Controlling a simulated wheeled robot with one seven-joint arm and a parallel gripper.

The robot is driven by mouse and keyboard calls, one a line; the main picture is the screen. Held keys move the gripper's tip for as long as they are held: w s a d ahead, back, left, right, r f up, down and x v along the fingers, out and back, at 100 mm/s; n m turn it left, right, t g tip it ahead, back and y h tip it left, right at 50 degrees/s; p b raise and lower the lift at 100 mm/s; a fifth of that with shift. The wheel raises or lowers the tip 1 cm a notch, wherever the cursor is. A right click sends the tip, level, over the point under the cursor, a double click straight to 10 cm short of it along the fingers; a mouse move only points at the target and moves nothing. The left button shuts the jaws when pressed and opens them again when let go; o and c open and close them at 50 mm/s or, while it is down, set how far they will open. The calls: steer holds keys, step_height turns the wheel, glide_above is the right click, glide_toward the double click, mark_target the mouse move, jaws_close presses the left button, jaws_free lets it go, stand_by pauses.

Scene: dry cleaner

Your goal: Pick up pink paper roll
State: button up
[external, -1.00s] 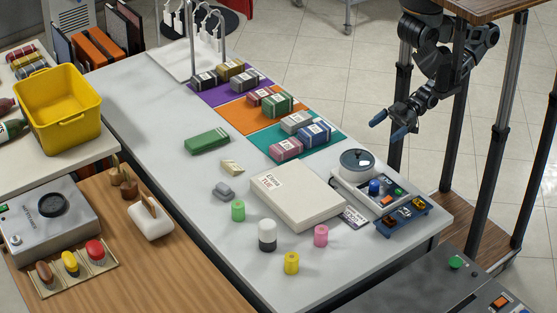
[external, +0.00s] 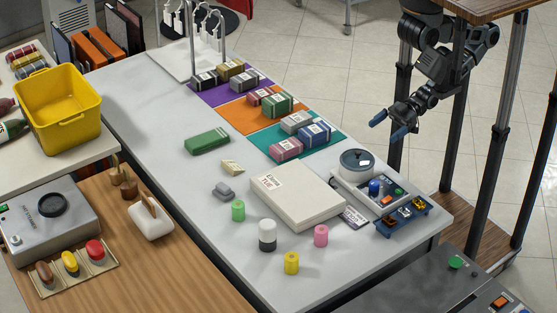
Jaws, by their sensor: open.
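The pink paper roll (external: 320,236) stands upright on the white table (external: 130,105), near its front edge. It is just in front of a white box labelled TUE (external: 297,195), with a yellow roll (external: 291,263) to its lower left. My gripper (external: 388,128) is open and empty, with blue fingertips. It hangs in the air beyond the table's right side, well apart from the roll and higher in the picture.
A device with a round dial (external: 357,163) and a blue tray (external: 403,217) are at the right edge. Folded bundles (external: 314,131) lie on coloured mats behind.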

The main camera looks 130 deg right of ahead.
stand_by(0.4)
steer(key=c, duration=0.5)
